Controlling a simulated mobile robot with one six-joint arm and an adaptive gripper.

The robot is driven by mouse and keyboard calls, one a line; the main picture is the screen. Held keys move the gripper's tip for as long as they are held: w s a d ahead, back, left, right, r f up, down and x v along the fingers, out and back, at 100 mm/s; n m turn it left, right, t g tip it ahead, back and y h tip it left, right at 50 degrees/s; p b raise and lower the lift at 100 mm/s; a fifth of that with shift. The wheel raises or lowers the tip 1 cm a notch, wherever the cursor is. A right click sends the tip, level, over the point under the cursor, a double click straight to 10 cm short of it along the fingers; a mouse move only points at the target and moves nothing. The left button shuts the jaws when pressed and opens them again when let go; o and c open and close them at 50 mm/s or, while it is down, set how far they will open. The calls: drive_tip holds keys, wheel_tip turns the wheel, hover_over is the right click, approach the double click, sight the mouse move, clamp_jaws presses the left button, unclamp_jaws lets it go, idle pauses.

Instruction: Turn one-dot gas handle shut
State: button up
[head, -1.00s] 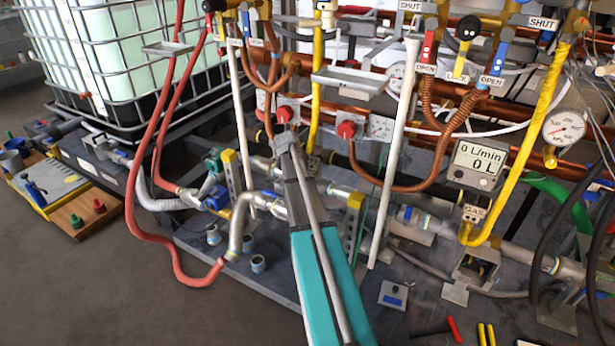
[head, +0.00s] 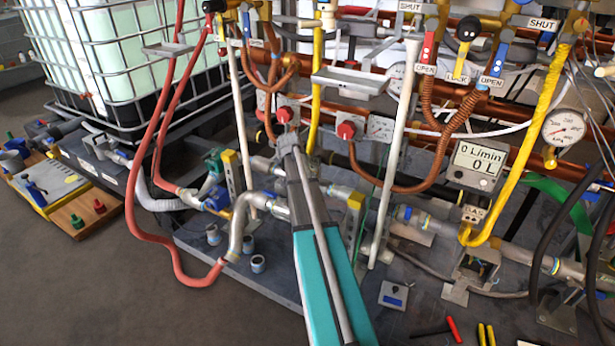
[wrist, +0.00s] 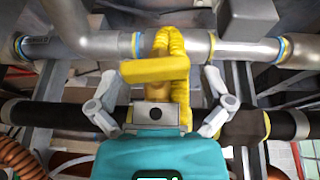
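In the wrist view, a yellow bar-shaped handle (wrist: 155,68) sits on a brass-coloured fitting (wrist: 157,92), below a yellow hose (wrist: 168,40). I cannot tell whether it bears one dot. My gripper (wrist: 158,106) is open, with one grey finger on each side of the fitting and gaps to both. A small grey block with one dark dot (wrist: 157,114) lies between the fingers; I cannot tell whether it belongs to the fitting or to my gripper. In the head view, my teal and grey arm reaches into the pipework, and its fingertips are hidden.
A grey pipe (wrist: 95,46) crosses behind the handle, and a black pipe (wrist: 60,115) runs across at finger height. In the head view, a flow meter (head: 480,160), a white post (head: 395,150) and a red hose (head: 135,200) stand around my arm. The floor at front left is clear.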

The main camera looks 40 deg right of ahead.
drive_tip(key=shift+w+a+r, duration=0.15)
drive_tip(key=p+v, duration=1.4)
drive_tip(key=v, duration=0.1)
drive_tip(key=shift+a+r+p, duration=0.2)
drive_tip(key=shift+p, duration=0.1)
idle(1.6)
drive_tip(key=shift+w, duration=0.15)
idle(0.4)
